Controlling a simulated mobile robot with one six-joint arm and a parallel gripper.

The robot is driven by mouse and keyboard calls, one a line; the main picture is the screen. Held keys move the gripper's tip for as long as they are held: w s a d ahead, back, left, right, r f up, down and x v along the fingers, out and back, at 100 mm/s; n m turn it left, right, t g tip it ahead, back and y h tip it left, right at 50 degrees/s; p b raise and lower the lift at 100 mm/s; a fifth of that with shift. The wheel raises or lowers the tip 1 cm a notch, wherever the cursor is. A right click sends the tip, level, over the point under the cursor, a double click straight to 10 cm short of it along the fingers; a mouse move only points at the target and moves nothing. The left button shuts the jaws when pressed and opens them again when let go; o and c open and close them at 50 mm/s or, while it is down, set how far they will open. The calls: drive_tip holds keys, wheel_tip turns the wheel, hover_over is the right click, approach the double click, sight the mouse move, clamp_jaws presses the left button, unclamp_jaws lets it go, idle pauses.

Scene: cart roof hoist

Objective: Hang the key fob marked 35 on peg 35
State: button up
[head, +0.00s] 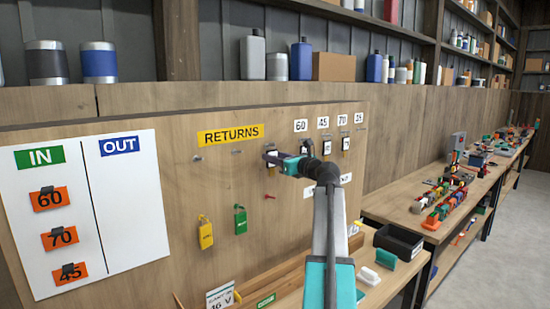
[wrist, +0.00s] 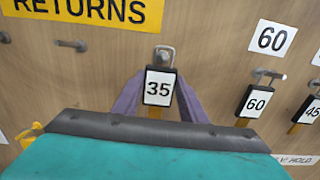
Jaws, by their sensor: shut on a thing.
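My gripper (head: 276,158) is at the board below and right of the yellow RETURNS sign (head: 230,134). In the wrist view its purple fingers are shut on the sides of the key fob marked 35 (wrist: 158,87), which is upright and faces me. The fob's metal loop (wrist: 165,53) is at a peg of the returns row; I cannot tell whether it still bears on the peg. At the right end of the labelled row, a small label (head: 358,117), probably 35, marks a peg (head: 361,130) that looks empty.
Fobs hang under labels 60 (head: 300,126), 45 (head: 322,122) and 70 (head: 342,119), close to the right of my gripper. Two bare returns pegs are on the left. Yellow (head: 205,233) and green (head: 241,220) padlocks hang below.

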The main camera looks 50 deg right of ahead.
drive_tip(key=shift+s+a+r+p, duration=0.1)
drive_tip(key=shift+s+r+p, duration=0.15)
drive_tip(key=shift+s, duration=0.4)
drive_tip(key=shift+s+a+r+p, duration=0.1)
drive_tip(key=shift+s+p, duration=0.25)
drive_tip(key=shift+s, duration=0.35)
drive_tip(key=shift+s+r+p, duration=0.2)
drive_tip(key=shift+s+p, duration=0.1)
drive_tip(key=shift+s, duration=0.35)
drive_tip(key=shift+s, duration=0.15)
drive_tip(key=p, duration=0.2)
approach(273, 153)
drive_tip(key=shift+s+a, duration=0.1)
drive_tip(key=shift+s, duration=0.1)
wheel_tip(273, 153, down, 8)
drive_tip(key=b, duration=0.8)
idle(0.5)
